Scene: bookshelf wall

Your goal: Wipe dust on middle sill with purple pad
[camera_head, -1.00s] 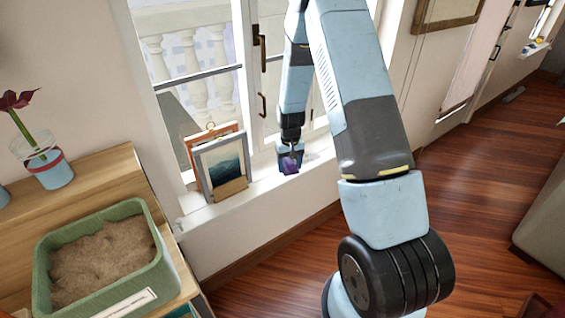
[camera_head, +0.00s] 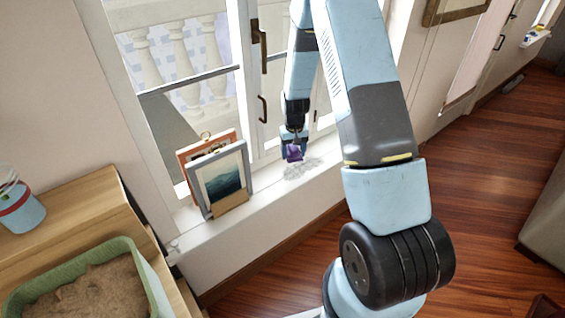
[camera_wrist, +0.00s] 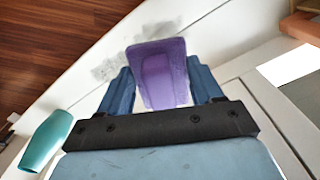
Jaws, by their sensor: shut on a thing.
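My gripper (camera_head: 293,148) is shut on the purple pad (camera_head: 294,153), at the window sill (camera_head: 262,198). In the wrist view the purple pad (camera_wrist: 160,75) sits between the two blue fingers of my gripper (camera_wrist: 160,92). A grey smudge of dust (camera_head: 302,168) lies on the white sill just in front of the pad. In the wrist view dust (camera_wrist: 108,68) shows to the left of the pad and behind it. I cannot tell whether the pad touches the sill.
Framed pictures (camera_head: 222,180) stand on the sill left of my gripper. A teal object (camera_wrist: 45,142) lies at the lower left of the wrist view. A green litter tray (camera_head: 30,280) and a jar (camera_head: 20,205) are on the wooden shelf at left. The wooden floor (camera_head: 480,170) is open at right.

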